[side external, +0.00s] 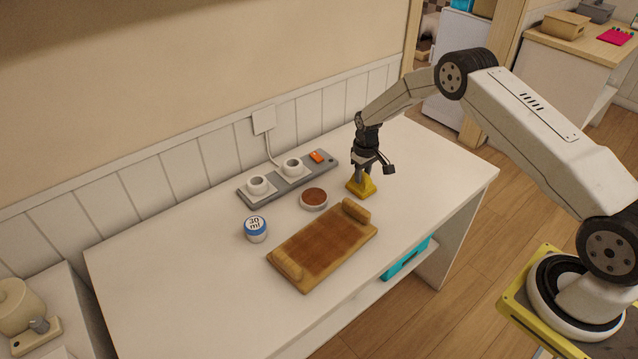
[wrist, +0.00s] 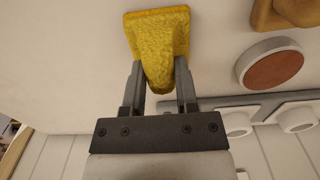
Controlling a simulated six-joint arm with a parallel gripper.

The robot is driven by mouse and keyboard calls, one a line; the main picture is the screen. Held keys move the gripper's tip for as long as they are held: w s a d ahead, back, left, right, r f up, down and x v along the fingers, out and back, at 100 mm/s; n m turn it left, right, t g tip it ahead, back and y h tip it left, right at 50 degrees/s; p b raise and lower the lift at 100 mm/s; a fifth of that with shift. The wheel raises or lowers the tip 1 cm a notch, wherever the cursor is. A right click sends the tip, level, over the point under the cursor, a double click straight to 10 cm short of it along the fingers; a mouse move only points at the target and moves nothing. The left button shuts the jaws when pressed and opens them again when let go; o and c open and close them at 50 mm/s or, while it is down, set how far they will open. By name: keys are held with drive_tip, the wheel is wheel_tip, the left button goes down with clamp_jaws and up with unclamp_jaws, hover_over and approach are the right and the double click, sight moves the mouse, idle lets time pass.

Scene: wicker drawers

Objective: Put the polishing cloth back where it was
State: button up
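The yellow polishing cloth (side external: 361,186) is bunched into a peak over a flat, squarish base. It is on or just above the white table, right of the round brown-topped dish; I cannot tell whether its base touches the table. My gripper (side external: 363,170) points down over it. In the wrist view, the fingers of my gripper (wrist: 160,68) stand on either side of the cloth's peak (wrist: 158,40) and appear to touch it on both sides. The cloth's wide base shows beyond the fingertips.
A wooden tray (side external: 322,243) with handles lies in front. The brown-topped dish (side external: 314,198) and a blue-and-white "30 ml" jar (side external: 256,229) stand nearby. A grey strip (side external: 248,199) at the wall carries two white cups and an orange item (side external: 317,156). The table's right end is clear.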

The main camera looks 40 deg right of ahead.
drive_tip(key=o, duration=0.4)
drive_tip(key=shift+o, duration=0.2)
wheel_tip(320, 180, up, 12)
drive_tip(key=shift+r, duration=0.15)
idle(0.5)
idle(0.4)
drive_tip(key=s+a+r+t, duration=0.1)
drive_tip(key=s+a+r, duration=0.7)
drive_tip(key=s, duration=0.3)
drive_tip(key=s+a, duration=0.2)
drive_tip(key=s, duration=0.6)
drive_tip(key=s+a+t, duration=0.1)
drive_tip(key=s+a, duration=0.2)
drive_tip(key=s, duration=0.4)
drive_tip(key=shift+s+r+t, duration=0.3)
drive_tip(key=shift+s+r, duration=0.05)
drive_tip(key=shift+s, duration=0.05)
